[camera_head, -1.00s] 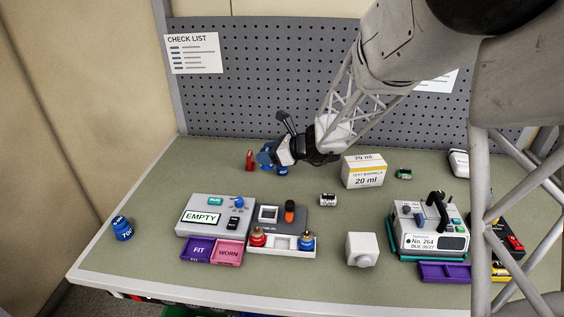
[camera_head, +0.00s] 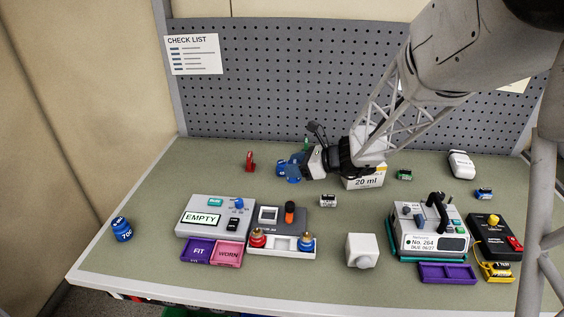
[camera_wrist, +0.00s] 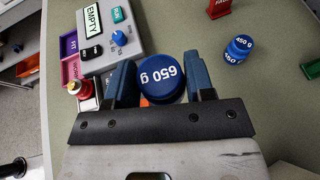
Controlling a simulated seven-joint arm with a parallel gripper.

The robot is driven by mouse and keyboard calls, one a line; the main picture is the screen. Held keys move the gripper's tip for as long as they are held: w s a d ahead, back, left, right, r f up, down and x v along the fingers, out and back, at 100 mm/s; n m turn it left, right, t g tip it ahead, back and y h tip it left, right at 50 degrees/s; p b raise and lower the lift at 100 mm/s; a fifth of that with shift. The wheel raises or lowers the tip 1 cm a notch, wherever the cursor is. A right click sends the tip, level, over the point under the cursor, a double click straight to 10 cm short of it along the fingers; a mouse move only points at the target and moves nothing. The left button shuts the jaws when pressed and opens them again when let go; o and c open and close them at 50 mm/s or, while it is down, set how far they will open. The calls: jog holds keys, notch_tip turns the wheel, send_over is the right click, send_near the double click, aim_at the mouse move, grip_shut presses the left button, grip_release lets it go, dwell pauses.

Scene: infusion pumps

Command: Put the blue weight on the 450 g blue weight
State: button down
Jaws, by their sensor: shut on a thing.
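A blue weight marked 650 g (camera_wrist: 162,78) sits between the two blue fingers of my gripper (camera_wrist: 160,85) in the wrist view. My gripper is shut on it, and its printed top faces the camera. The 450 g blue weight (camera_wrist: 239,47) stands upright on the bench, apart from the held weight, up and to the right of it in the wrist view. In the head view my gripper (camera_head: 291,168) is over the back middle of the bench. Its blue fingers and the blue weights run together there, so I cannot separate them clearly.
A red object (camera_head: 249,161) stands left of my gripper. A 20 ml box (camera_head: 366,182) is behind my wrist. Another blue weight (camera_head: 122,229) stands far left, with clear bench around it.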

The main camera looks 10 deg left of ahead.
jog(key=shift+w, duration=0.1)
jog(key=shift+w+a+f, duration=0.25)
jog(key=shift+w+a, duration=0.6)
jog(key=shift+w, duration=1.65)
jog(key=shift+w+a+f, duration=0.2)
jog(key=shift+w+a, duration=0.65)
jog(key=shift+w, duration=1.65)
jog(key=shift+w+a+f, duration=0.25)
jog(key=shift+w+a, duration=0.6)
jog(key=shift+w, duration=1.65)
jog(key=shift+f, duration=1.75)
jog(key=shift+f, duration=0.15)
jog(key=shift+c, duration=2.4)
grip_release()
